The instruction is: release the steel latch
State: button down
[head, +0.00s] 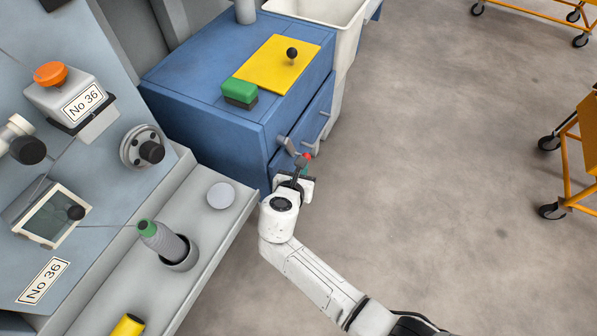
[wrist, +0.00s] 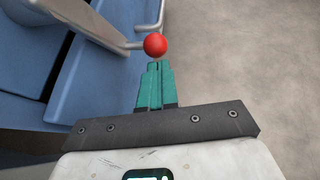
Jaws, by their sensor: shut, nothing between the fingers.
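The steel latch (head: 287,145) is a grey bar on the drawer side of the blue cabinet (head: 205,97). A red ball knob (head: 307,156) shows at its lower right end. In the wrist view the latch (wrist: 92,24) slants in from the top left, and the red knob (wrist: 155,45) is just beyond my fingertips. My gripper (head: 303,169) is at the cabinet's front. Its teal fingers (wrist: 158,66) are together with nothing between them. I cannot tell whether the tips touch the knob. The latch's join to the knob is partly unclear.
Drawer handles (wrist: 150,17) stick out close to the latch. A grey machine shelf (head: 215,225) with a thread cone (head: 165,242) lies left of my arm. Orange trolleys (head: 580,150) stand far right. The concrete floor (head: 430,150) between is clear.

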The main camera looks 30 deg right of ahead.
jog(key=w+d+t+h+b, duration=0.1)
jog(key=b, duration=0.1)
jog(key=w+d+t+h+b, duration=0.1)
jog(key=t+h+b, duration=0.1)
jog(key=shift+d+n, duration=0.3)
jog(key=shift+d, duration=0.1)
jog(key=w+d+r+t+h, duration=0.1)
jog(key=w+d+r, duration=0.2)
jog(key=shift+d+r+b, duration=0.35)
jog(key=shift+d+b, duration=0.05)
jog(key=shift+b, duration=0.05)
dwell(0.5)
jog(key=shift+d+r, duration=0.1)
jog(key=shift+r, duration=0.05)
dwell(2.0)
